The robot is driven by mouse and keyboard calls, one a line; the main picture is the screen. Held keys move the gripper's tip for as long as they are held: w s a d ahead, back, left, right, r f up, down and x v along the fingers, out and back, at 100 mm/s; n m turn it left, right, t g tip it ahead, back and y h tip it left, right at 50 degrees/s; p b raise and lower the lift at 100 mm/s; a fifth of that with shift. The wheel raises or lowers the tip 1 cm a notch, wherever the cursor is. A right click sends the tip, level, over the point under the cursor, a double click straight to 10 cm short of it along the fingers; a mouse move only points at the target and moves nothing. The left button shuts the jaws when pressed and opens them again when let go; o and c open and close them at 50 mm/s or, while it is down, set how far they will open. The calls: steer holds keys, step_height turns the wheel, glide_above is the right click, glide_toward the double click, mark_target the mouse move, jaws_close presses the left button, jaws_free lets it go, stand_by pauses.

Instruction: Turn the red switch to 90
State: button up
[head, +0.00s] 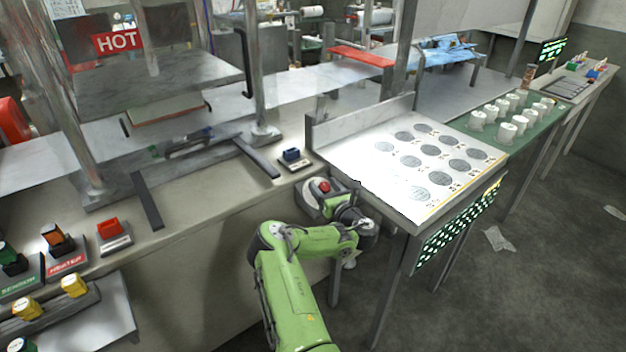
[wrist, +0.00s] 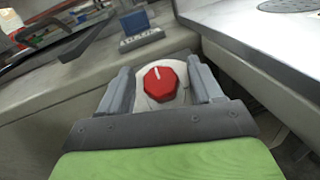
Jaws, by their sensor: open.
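The red switch (wrist: 162,82) is a faceted red knob with a white pointer line, set on a pale rounded base. In the wrist view the line points up and slightly left. My gripper (wrist: 163,80) is open, with one grey finger on each side of the knob and a visible gap to it. In the head view the red switch (head: 323,186) sits on its pale base at the bench's right end, with my gripper (head: 335,197) beside it, partly hidden by my green arm. I cannot read any number marks around the knob.
A blue switch (head: 291,154) stands just behind the red one, and also shows in the wrist view (wrist: 136,22). A red rocker switch (head: 110,228) and a HOT sign (head: 117,41) are at left.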

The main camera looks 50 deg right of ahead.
steer(key=shift+d, duration=0.1)
steer(key=shift+r, duration=0.15)
steer(key=shift+c, duration=0.6)
steer(key=c, duration=0.9)
steer(key=shift+o, duration=0.2)
